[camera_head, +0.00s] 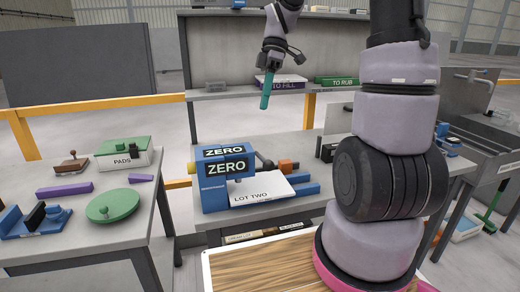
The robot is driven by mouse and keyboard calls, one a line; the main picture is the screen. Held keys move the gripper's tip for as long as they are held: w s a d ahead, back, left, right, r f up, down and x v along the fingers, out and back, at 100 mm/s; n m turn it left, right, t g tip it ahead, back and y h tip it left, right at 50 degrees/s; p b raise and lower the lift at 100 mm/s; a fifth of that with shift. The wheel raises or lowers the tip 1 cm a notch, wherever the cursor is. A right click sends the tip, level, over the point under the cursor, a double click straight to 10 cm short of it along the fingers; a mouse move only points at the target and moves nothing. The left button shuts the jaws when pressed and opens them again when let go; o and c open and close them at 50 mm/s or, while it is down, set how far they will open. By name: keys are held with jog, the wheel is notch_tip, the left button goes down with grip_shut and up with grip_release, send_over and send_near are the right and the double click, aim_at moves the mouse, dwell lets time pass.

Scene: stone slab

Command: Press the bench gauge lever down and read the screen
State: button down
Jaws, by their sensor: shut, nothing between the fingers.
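The bench gauge (213,190) is a blue block-shaped device on the slab bench in the middle. Its dark screen (227,166) reads "ZERO", and a second "ZERO" label shows on its top. A dark, round-ended lever-like part (265,163) sticks out on its right side, close to an orange-brown block (286,165); I cannot tell whether they join. A white piece marked "LOT TWO" (262,191) lies in front of the lever part, on the blue base. My gripper (265,104) points down with teal fingers shut and empty, above and behind the gauge, apart from it.
The left table (125,233) holds a green-topped box marked "PADS" (122,157), a green disc (112,206), purple bars and a blue fixture. A shelf behind carries boxes marked "TO FILL" (281,81) and "TO RUB" (336,80). My arm hides the bench's right part.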

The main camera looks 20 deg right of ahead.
jog(key=shift+w+a+f, duration=0.1)
dwell(0.3)
send_over(262, 158)
jog(key=s+a, duration=0.2)
jog(key=s, duration=0.1)
notch_tip(262, 158, down, 9)
jog(key=f, duration=0.1)
jog(key=d+f, duration=0.1)
jog(key=s+f, duration=0.1)
jog(key=shift+d+f, duration=0.1)
jog(key=shift+d, duration=0.25)
